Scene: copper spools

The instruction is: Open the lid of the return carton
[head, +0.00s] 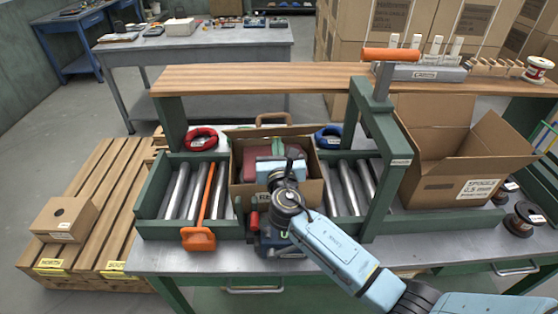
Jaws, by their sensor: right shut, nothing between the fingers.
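A brown carton (236,180) stands on the roller section of the bench. A flap stands up along its back edge, and dark red and green things show inside. No marking that I can read names it as the return carton. My right gripper (291,155) is shut and empty, over the carton's opening. My wrist and arm hide much of the carton's front and right part, and I cannot tell whether the fingers touch it. My left gripper is not in view.
An open spool carton (455,190) stands at right, beside dark spools (524,218). An orange-handled tool (198,238) lies across the rollers at left. A green post (384,165) and wooden shelf (260,78) bound the area. A small closed carton (63,219) sits on the pallet.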

